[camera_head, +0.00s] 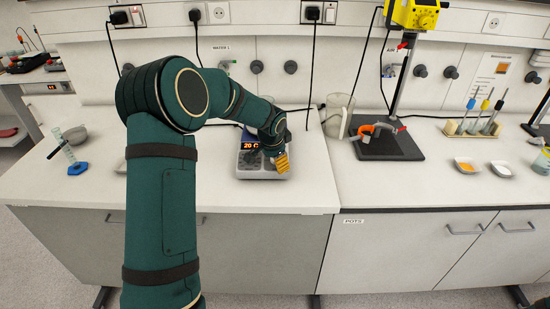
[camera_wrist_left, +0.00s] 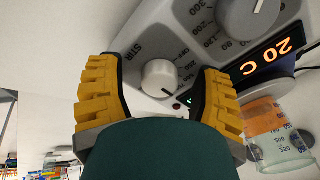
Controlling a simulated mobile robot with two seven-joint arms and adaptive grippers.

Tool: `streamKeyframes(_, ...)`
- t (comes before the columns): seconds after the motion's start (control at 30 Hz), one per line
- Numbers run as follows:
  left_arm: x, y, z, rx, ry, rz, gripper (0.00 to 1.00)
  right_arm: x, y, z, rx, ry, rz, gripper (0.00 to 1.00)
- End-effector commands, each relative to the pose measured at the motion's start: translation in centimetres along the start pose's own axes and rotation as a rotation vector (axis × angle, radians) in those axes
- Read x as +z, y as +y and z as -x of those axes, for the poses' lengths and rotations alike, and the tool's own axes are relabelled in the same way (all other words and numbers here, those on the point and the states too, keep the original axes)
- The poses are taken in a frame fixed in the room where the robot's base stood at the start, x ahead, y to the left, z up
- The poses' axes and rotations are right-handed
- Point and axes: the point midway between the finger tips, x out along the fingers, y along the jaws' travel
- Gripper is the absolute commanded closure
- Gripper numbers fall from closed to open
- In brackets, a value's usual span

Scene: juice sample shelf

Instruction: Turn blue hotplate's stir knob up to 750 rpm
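The hotplate (camera_head: 243,168) stands on the bench under my left arm, with a pale grey front panel. Its lit display (camera_wrist_left: 268,58) reads 20 C. In the left wrist view the small white stir knob (camera_wrist_left: 158,78), beside the printed word STIR, has a short dark pointer mark toward the lower right. My left gripper (camera_head: 283,163) is at the hotplate's front; its yellow and black fingers (camera_wrist_left: 160,92) stand apart on either side of the stir knob, with gaps visible. The larger grey knob (camera_wrist_left: 247,14) sits beyond it. My right gripper is out of view.
A clear container (camera_head: 338,118) stands right of the hotplate, followed by a dark stand base (camera_head: 400,150). Two small dishes (camera_head: 467,166) and a tube rack (camera_head: 470,128) are farther right. A blue-footed cylinder (camera_head: 77,168) is far left. The bench front right of the hotplate is clear.

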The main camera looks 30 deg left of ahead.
Motion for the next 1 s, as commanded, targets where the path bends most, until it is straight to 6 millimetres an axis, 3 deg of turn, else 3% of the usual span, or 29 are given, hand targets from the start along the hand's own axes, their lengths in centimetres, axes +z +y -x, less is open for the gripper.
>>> streamKeyframes(0.37,-0.2,-0.1,1.2,-0.003,0.005,0.001,0.34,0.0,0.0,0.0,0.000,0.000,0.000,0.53)
streamKeyframes(0.8,-0.1,-0.1,9.5,-0.003,0.006,0.000,0.34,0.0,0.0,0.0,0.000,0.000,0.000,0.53)
streamKeyframes(1.0,0.0,0.0,11.6,-0.001,0.002,0.001,0.34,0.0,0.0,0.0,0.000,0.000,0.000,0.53)
